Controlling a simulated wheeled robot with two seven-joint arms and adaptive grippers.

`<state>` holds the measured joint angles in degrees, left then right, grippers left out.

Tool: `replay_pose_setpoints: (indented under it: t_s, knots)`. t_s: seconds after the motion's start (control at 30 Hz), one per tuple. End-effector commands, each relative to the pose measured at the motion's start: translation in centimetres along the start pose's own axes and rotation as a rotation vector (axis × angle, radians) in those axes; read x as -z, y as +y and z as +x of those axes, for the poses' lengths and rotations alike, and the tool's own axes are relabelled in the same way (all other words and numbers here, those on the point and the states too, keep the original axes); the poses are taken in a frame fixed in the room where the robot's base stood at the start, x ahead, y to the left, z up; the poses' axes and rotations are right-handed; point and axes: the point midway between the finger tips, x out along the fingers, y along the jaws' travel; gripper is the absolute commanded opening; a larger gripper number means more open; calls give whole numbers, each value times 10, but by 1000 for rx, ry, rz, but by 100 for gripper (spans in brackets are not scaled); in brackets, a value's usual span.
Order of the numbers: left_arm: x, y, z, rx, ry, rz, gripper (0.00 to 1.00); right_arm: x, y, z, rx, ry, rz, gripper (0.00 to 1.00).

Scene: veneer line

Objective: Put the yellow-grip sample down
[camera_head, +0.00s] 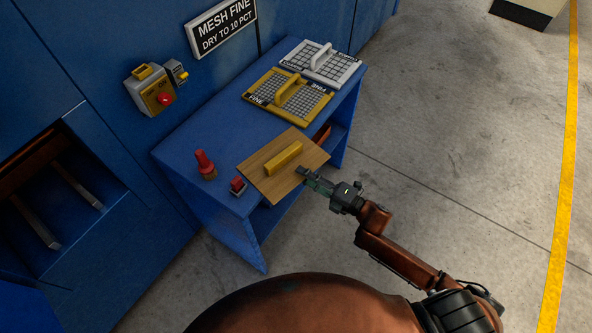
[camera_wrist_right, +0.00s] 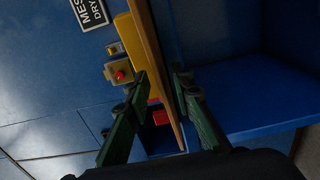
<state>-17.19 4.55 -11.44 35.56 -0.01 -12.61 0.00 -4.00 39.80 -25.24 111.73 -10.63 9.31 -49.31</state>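The yellow-grip sample is a thin wooden sheet (camera_head: 262,178) with a yellow bar grip (camera_head: 284,160) on its upper face. In the head view it overlaps the front edge of the blue table (camera_head: 190,150), with a large part beyond that edge. My right gripper (camera_head: 304,172) is at the sheet's near edge. In the right wrist view the sheet (camera_wrist_right: 170,93) runs edge-on between the two fingers (camera_wrist_right: 161,75), and the gripper looks shut on it. Whether the sheet touches the tabletop is hidden. My left gripper is not in view.
A yellow-framed mesh panel (camera_head: 262,105) marked FINE and a white-framed one (camera_head: 340,76) lie at the table's far end. A wall switch box (camera_head: 150,90) is behind.

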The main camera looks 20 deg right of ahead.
Motion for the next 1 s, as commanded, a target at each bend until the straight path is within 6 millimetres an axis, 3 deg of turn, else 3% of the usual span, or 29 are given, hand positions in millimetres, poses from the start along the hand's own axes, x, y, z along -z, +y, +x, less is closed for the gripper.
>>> replay_pose_setpoints:
  t_s: [0.1, 0.33, 0.5, 0.77, 0.87, 0.97, 1.0]
  knots:
    - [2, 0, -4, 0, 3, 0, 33, 0, 0, -28, 2, -1, 2, 22]
    - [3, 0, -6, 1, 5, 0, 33, 0, 0, -66, 2, -2, 2, 22]
    - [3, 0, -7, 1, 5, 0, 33, 0, 0, -78, 0, 0, 1, 22]
    - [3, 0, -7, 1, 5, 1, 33, 0, 0, -80, 0, -1, 2, 22]
    - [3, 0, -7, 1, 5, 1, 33, -10, -16, -82, 22, -30, 31, 22]
    - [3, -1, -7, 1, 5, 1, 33, -36, -61, -93, 83, -115, 122, 22]
    - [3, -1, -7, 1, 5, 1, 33, -49, -88, -101, 118, -165, 176, 22]
